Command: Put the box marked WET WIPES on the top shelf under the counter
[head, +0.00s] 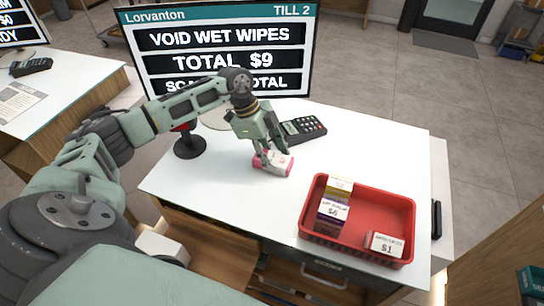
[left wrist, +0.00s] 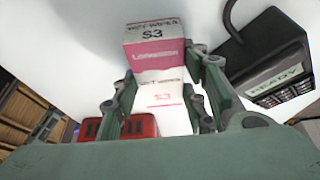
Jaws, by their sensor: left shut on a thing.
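The pink and white box marked WET WIPES (head: 277,163) is on or just above the white counter (head: 225,180), left of the red tray. My left gripper (head: 273,150) reaches down from above and is shut on it. In the left wrist view the box (left wrist: 155,58) is between the fingers, with WET WIPES and $3 on white faces and a pink side. Whether its underside touches the counter is unclear. Wooden shelving under the counter (head: 203,233) shows only in part below the front edge; the top shelf's inside is mostly hidden. My right gripper is out of view.
A red tray (head: 375,210) with several small boxes stands at the counter's right. A card terminal (head: 302,129) is behind the gripper, with a till screen (head: 225,60) reading VOID WET WIPES. A black scanner stand (head: 189,146) is at left. A drawer handle (head: 323,281) is below the tray.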

